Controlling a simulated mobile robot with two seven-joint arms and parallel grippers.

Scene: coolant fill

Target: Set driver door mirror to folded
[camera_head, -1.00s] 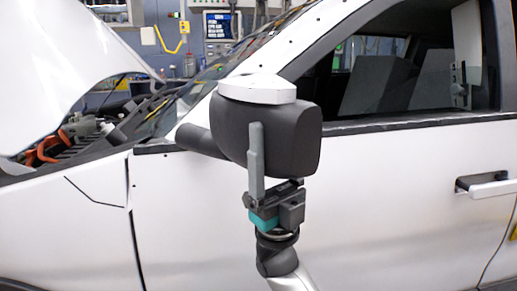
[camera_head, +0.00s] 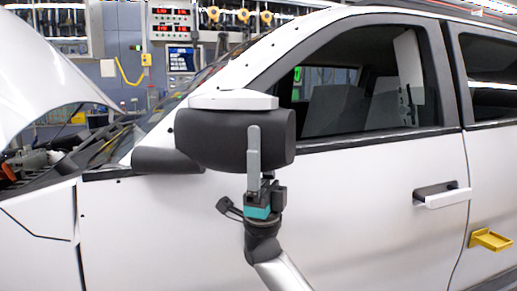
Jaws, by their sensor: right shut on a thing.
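The driver door mirror (camera_head: 213,142) has a dark grey housing with a white cap and sits on a dark stalk at the front corner of the side window. Its housing stands out from the door. My right gripper (camera_head: 254,145) comes up from below and is shut on the mirror near the housing's right end. One grey finger lies upright across the near face of the housing; the other finger is hidden behind it. My left gripper is not in view.
The white driver door (camera_head: 350,220) has a handle (camera_head: 442,195) at right, and a yellow handle-like part (camera_head: 490,240) is on the rear door. The hood (camera_head: 40,80) is raised at left. A workbench wall with equipment is behind the car.

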